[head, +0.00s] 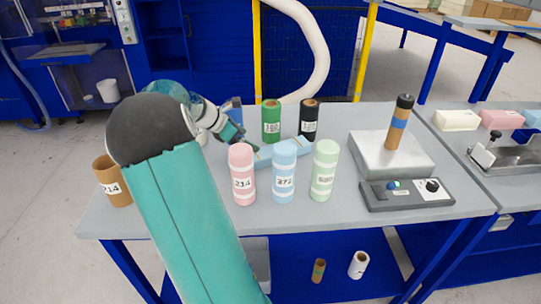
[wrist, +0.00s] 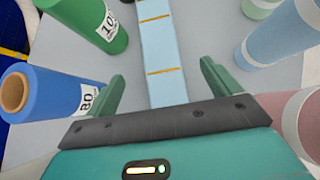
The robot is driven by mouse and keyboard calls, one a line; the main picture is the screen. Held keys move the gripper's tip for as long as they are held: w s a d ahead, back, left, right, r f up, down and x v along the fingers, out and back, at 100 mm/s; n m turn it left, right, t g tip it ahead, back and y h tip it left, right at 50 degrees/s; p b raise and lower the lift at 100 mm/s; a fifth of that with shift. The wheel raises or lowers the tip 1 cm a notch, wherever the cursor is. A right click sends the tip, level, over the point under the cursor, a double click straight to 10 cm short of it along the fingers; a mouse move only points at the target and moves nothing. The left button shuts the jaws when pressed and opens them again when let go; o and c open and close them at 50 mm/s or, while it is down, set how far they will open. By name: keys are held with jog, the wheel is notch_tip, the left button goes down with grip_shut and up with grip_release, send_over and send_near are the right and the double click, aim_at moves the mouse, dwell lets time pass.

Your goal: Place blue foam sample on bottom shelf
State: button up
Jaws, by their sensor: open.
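My gripper (head: 238,138) is open above the left part of the table, behind the pink cylinder. In the wrist view its two green fingers (wrist: 162,90) are apart. A flat light-blue bar (wrist: 160,50) with thin orange bands lies on the table and runs between the fingers in that view; I cannot tell how high they are above it. The bar (head: 294,150) is partly hidden by standing cylinders in the head view. A light-blue cylinder (head: 284,172) with white bands stands in front of it. The bottom shelf (head: 300,284) is blue and lies under the tabletop.
A pink cylinder (head: 243,178) and a pale green cylinder (head: 324,172) flank the light-blue one. Green (head: 271,121), black (head: 309,119) and blue (wrist: 50,95) rolls stand close by. A brown roll (head: 319,270) and a white roll (head: 358,265) stand on the shelf.

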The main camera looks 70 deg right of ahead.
aim_at(270, 151)
jog(key=x, duration=1.3)
jog(key=shift+w+d, duration=0.1)
jog(key=shift+d, duration=0.05)
jog(key=c, duration=1.1)
jog(key=shift+r, duration=0.15)
notch_tip(270, 151, up, 18)
jog(key=shift+f, duration=0.1)
